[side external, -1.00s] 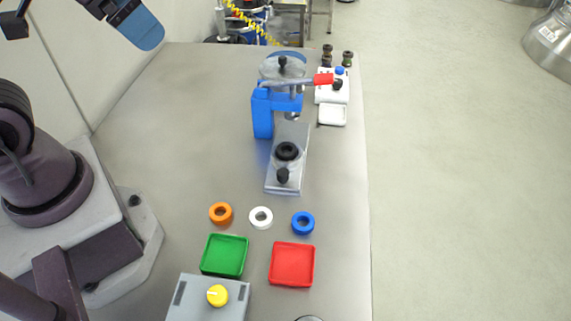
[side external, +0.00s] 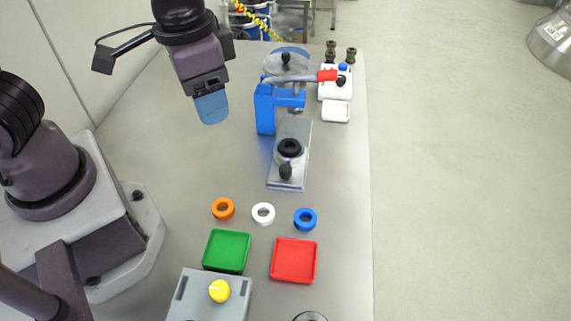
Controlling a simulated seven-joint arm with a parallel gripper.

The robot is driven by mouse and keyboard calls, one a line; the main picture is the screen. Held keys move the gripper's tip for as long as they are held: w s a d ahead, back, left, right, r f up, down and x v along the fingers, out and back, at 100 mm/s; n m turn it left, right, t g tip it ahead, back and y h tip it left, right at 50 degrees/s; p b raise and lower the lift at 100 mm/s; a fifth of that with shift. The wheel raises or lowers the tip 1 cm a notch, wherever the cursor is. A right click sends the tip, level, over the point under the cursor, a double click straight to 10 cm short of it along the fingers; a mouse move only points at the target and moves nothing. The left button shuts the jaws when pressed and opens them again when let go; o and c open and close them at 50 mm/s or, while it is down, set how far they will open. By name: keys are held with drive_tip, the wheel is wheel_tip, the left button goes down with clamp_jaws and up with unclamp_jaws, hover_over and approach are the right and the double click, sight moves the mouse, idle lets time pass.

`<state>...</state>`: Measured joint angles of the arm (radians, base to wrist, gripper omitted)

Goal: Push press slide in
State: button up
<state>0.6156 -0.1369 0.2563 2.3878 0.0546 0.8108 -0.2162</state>
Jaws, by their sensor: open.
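The press (side external: 265,108) has a blue frame, a round grey top and a lever with a red grip (side external: 327,75). Its metal slide (side external: 300,135) sticks out toward the front of the picture. The slide bears a round holder with a black ring (side external: 289,148) and has a dark knob (side external: 286,172) at its front end. My gripper (side external: 211,108) is open, left of the press and above the table, apart from the slide. Only one blue finger shows clearly. A blue curved edge shows behind the press top; I cannot tell what it belongs to.
Orange (side external: 223,208), white (side external: 263,213) and blue (side external: 305,219) rings lie in front of the slide. Nearer are a green tray (side external: 227,251), a red tray (side external: 294,260) and a grey box with a yellow knob (side external: 219,291). A white device (side external: 336,111) stands right of the press.

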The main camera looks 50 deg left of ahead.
drive_tip(key=w+d+f+n+y, duration=0.3)
drive_tip(key=w+d+f+n, duration=0.1)
drive_tip(key=f, duration=0.6)
drive_tip(key=n+t, duration=0.2)
drive_tip(key=n, duration=0.5)
approach(286, 168)
drive_tip(key=x, duration=0.9)
drive_tip(key=shift+f, duration=0.1)
clamp_jaws()
